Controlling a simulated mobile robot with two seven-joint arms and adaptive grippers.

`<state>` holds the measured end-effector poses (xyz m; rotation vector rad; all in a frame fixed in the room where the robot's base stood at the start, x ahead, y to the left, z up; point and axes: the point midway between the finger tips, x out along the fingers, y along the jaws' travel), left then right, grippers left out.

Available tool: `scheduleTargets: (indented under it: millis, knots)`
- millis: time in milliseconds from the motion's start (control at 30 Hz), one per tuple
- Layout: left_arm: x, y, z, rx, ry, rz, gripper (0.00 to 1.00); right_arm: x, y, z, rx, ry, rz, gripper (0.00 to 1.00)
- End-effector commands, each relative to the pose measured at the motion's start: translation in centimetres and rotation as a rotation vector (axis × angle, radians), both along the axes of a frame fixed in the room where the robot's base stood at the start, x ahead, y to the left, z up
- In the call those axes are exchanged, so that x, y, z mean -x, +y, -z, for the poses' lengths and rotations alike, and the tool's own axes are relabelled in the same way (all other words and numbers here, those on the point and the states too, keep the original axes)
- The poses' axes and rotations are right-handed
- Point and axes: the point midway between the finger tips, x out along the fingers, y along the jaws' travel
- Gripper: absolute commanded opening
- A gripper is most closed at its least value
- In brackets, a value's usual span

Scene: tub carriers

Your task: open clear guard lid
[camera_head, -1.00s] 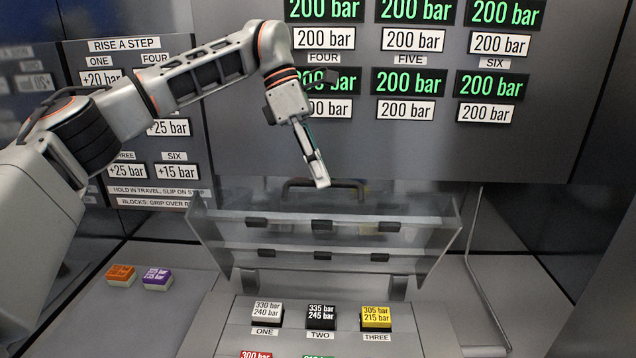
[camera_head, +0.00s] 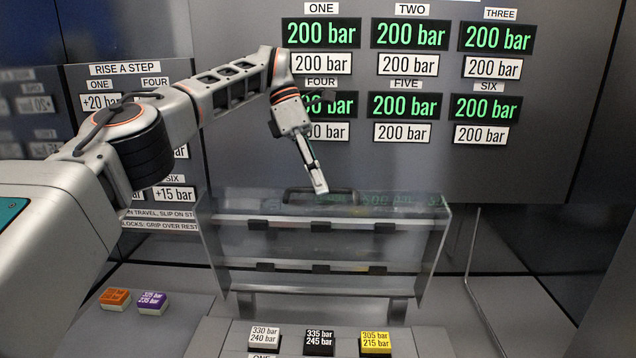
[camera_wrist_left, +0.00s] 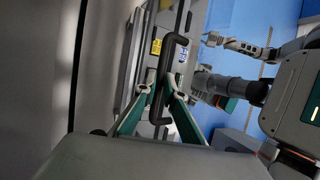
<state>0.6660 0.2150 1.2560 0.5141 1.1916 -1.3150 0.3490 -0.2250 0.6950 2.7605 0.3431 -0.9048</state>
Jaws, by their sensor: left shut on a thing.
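The clear guard lid (camera_head: 330,243) stands raised above the console in the head view, its transparent panel with dark clips facing me. Its black handle (camera_head: 290,197) is at the top edge; it also shows in the left wrist view (camera_wrist_left: 166,62). My left gripper (camera_head: 321,188) reaches down to the handle from above. In the left wrist view, its two fingers (camera_wrist_left: 163,90) lie on either side of the handle bar, shut on it. My right gripper (camera_wrist_left: 212,39) appears small in the left wrist view, too small to judge its fingers.
White, black (camera_head: 319,342) and yellow (camera_head: 375,342) labelled blocks sit on the console below the lid. Orange (camera_head: 115,298) and purple (camera_head: 153,302) blocks lie on the left ledge. A pressure display panel (camera_head: 400,150) stands behind the lid. A thin bent rod (camera_head: 472,270) is at right.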

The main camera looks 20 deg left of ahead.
Motion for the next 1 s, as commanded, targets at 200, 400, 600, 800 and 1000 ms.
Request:
scheduleTargets:
  millis: [200,400,600,800,1000]
  knots:
    - [-0.18,0.33,1.25,-0.021,0.007,0.000,0.00,-0.03,0.15,0.04,-0.004,0.000,0.003,0.00]
    - [-0.17,0.34,1.25,-0.021,0.007,0.000,0.00,-0.06,0.29,0.00,-0.008,-0.001,0.007,0.00]
    - [-0.13,0.27,0.96,-0.015,0.006,-0.001,0.26,-0.07,0.30,-0.02,-0.009,0.000,0.007,0.00]
    - [-0.11,0.22,0.71,-0.011,0.006,-0.002,0.26,-0.21,0.27,-0.11,-0.008,-0.003,0.007,0.00]
    - [-0.09,0.20,0.61,-0.009,0.005,-0.001,0.26,0.10,-0.06,0.09,0.000,0.003,0.003,0.00]
